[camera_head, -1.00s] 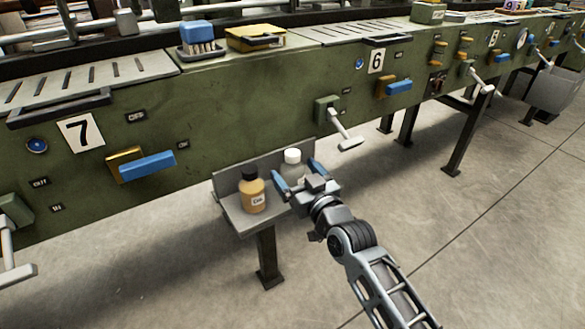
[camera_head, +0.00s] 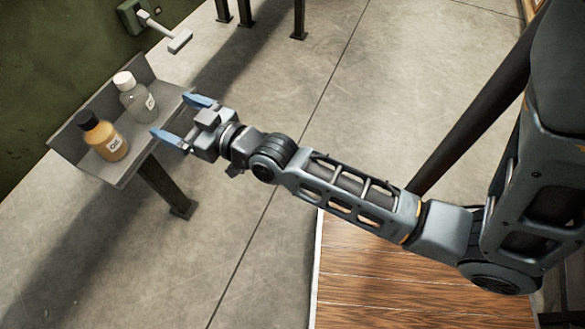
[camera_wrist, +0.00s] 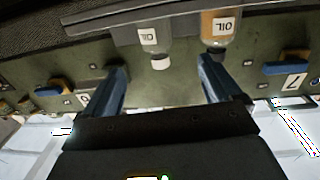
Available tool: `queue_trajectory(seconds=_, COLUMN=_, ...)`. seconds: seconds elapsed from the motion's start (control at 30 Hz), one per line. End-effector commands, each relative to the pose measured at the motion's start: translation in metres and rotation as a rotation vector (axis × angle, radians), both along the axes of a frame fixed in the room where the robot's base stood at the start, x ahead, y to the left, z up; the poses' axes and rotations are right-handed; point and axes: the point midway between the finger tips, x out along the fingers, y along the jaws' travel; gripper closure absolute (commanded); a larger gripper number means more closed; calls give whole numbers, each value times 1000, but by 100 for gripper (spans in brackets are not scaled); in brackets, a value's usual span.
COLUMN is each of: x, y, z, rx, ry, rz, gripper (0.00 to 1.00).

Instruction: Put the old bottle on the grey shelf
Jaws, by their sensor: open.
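The grey shelf (camera_head: 172,94) is a small ledge with a raised back, on a dark leg at the left of the head view. An amber bottle (camera_head: 105,140) with a black cap stands upright on it, nearer me. A clear-grey bottle (camera_head: 137,101) with a white cap stands upright behind it. Both have white labels; I cannot tell which is the old one. My gripper (camera_head: 169,114) is open and empty at the shelf's front edge. In the wrist view, the grey bottle (camera_wrist: 152,38) shows between the fingers and the amber bottle (camera_wrist: 218,25) near the right finger.
A green machine wall (camera_head: 30,80) runs behind the shelf, with a lever handle (camera_head: 180,41) sticking out beyond the shelf. A wooden platform (camera_head: 365,275) lies below my arm. The concrete floor between is clear.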

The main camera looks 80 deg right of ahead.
Motion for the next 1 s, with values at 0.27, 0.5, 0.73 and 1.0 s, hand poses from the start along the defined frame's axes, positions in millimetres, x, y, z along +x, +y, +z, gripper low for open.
queue_trajectory(seconds=0.27, x=-92, y=71, z=-12, rx=19, ry=93, rz=108, gripper=9)
queue_trajectory(seconds=0.5, x=-179, y=121, z=9, rx=35, ry=173, rz=221, gripper=9)
queue_trajectory(seconds=0.73, x=-238, y=148, z=40, rx=51, ry=236, rz=310, gripper=9)
queue_trajectory(seconds=1.0, x=-258, y=156, z=56, rx=58, ry=259, rz=345, gripper=9)
